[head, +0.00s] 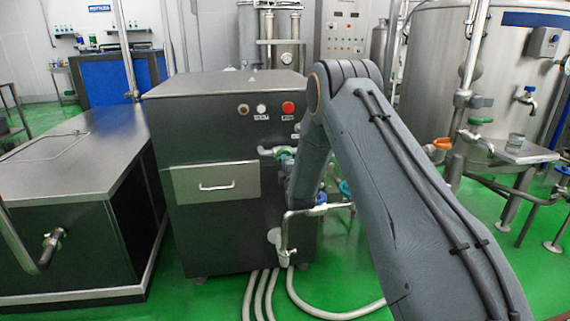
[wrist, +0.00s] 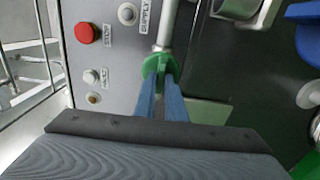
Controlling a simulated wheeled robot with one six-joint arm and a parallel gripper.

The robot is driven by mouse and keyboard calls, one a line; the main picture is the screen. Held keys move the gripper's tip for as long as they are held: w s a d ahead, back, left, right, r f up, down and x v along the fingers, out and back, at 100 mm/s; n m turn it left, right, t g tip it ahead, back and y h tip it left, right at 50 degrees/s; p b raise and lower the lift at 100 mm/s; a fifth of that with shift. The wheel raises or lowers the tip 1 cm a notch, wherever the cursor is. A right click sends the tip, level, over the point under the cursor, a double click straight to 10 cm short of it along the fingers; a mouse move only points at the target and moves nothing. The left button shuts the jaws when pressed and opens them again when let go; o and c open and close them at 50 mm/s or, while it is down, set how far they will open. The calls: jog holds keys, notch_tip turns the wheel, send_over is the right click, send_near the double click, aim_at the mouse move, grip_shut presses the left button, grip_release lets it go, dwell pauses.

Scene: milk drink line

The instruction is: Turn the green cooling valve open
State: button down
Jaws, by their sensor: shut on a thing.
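The green cooling valve (wrist: 157,66) is on a metal pipe at the front of the dark cabinet. It also shows in the head view (head: 267,151), beside the cabinet's right edge and partly behind my arm. My gripper (wrist: 161,82) has its two blue fingers around the green handle and is shut on it. In the head view the fingers are largely hidden by my arm.
The dark cabinet (head: 220,120) carries a red button (head: 288,108), labelled STOP in the wrist view, near the valve. A blue handle (head: 345,188) sits below right. An orange handle (head: 441,144) is farther right. Hoses (head: 262,295) lie on the floor.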

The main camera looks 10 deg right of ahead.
jog(key=c, duration=1.8)
grip_release()
jog(key=shift+s, duration=0.1)
jog(key=shift+s, duration=3.85)
